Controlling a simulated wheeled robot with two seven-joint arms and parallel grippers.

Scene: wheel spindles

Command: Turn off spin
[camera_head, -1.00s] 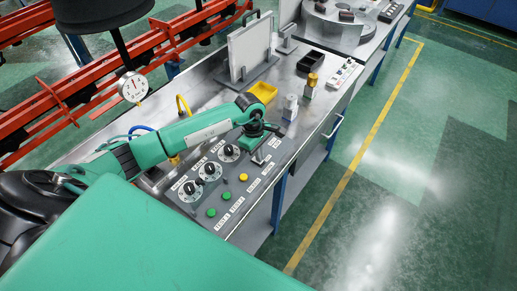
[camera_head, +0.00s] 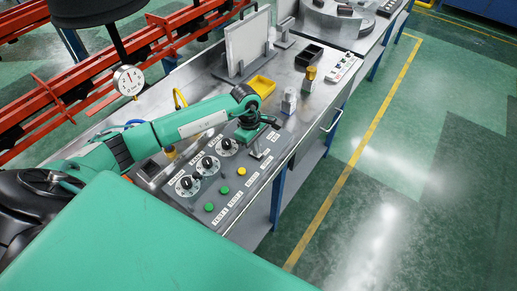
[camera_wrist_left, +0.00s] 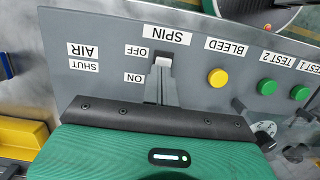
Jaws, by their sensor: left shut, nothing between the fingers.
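The SPIN switch (camera_wrist_left: 163,62) shows in the left wrist view as a small white piece under the SPIN label. It sits beside the OFF label (camera_wrist_left: 137,51), with the ON label (camera_wrist_left: 134,77) lower down. My left gripper (camera_wrist_left: 161,88) is shut and empty. Its grey fingertips are right at the switch and cover its lower part; I cannot tell whether they touch it. In the head view my left gripper (camera_head: 257,152) points down at the far right part of the grey control panel (camera_head: 207,224), where it hides the switch. My right gripper is not in view.
Green buttons (camera_head: 209,207) and a yellow button (camera_head: 241,171) line the panel's front. Black dials (camera_head: 186,183) sit behind them. A yellow bin (camera_head: 263,86) and a silver post (camera_head: 289,101) stand beyond the gripper. A dial gauge (camera_head: 128,80) hangs at the left.

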